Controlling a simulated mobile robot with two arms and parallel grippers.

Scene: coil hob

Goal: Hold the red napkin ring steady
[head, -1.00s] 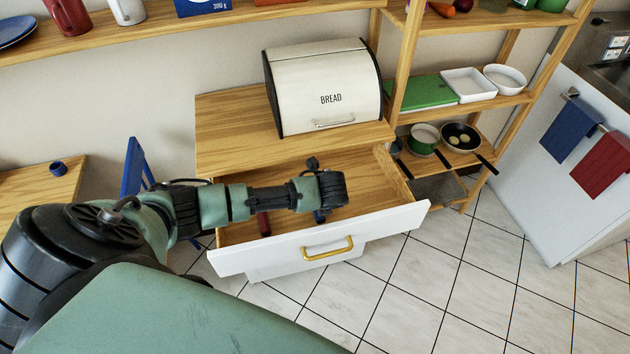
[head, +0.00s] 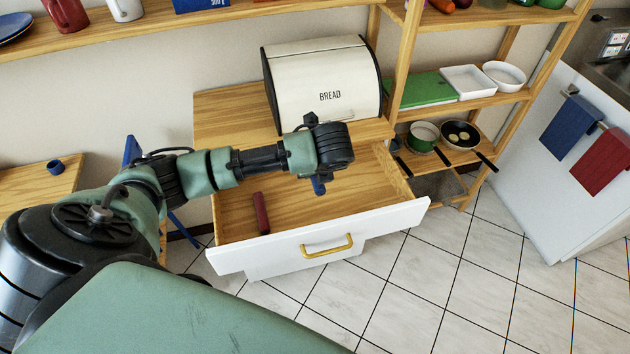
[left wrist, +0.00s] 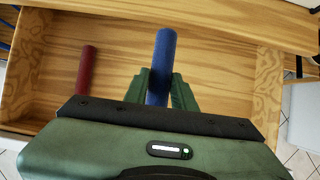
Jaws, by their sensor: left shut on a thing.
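My left gripper (left wrist: 160,97) is shut on a blue cylinder (left wrist: 161,60), which sticks up between its two green fingers in the left wrist view. In the head view the blue cylinder (head: 318,186) shows just below the dark wrist, over the open drawer (head: 330,237); my arm hides the fingers there. A dark red cylinder (head: 262,213) lies in the drawer to the left, apart from the gripper, and also shows in the left wrist view (left wrist: 86,69). I cannot make out a ring shape on it. My right gripper is not in view.
A white bread box (head: 322,85) stands on the wooden cabinet top behind the drawer. A small blue cup-like thing (head: 57,167) is on the table at left. Shelves with pans (head: 461,135) stand right. The drawer floor (head: 350,195) is mostly bare.

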